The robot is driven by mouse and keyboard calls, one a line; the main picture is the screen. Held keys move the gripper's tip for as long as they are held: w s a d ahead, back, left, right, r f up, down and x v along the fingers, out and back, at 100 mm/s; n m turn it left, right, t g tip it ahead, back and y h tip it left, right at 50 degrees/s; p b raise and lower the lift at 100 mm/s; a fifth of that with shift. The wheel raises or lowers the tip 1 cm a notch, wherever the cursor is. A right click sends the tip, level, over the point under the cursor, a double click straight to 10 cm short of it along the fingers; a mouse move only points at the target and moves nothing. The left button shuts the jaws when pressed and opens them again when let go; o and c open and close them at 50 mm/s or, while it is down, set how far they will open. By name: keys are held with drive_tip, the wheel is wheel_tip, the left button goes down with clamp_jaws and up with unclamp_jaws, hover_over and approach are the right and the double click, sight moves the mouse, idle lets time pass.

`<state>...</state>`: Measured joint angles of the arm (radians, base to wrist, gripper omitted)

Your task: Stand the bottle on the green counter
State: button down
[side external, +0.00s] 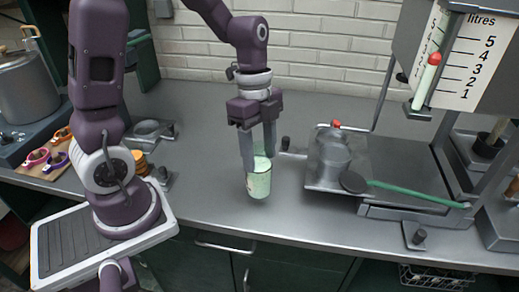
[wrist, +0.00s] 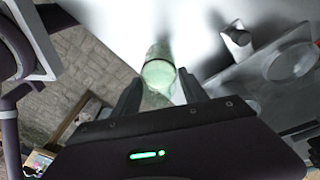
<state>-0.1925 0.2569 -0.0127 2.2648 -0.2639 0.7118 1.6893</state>
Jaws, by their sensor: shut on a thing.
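The bottle (side external: 259,184) is a pale green, see-through vessel near the front edge of the worktop, in the middle of the side view. It looks about upright. My gripper (side external: 259,158) points down and is shut on its upper part. In the wrist view the bottle (wrist: 160,72) shows between the two dark fingers (wrist: 160,92). I cannot tell whether its base touches the surface or hangs just above it. The counter (side external: 215,120) looks grey on top, with dark green cabinet fronts (side external: 290,262) below.
A litre gauge (side external: 458,55) stands at right. The counter behind the bottle is clear.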

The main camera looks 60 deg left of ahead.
idle(0.4)
drive_tip(key=shift+f, duration=0.55)
drive_tip(key=shift+f, duration=0.6)
drive_tip(key=shift+f, duration=0.2)
idle(0.3)
drive_tip(key=c, duration=0.5)
unclamp_jaws()
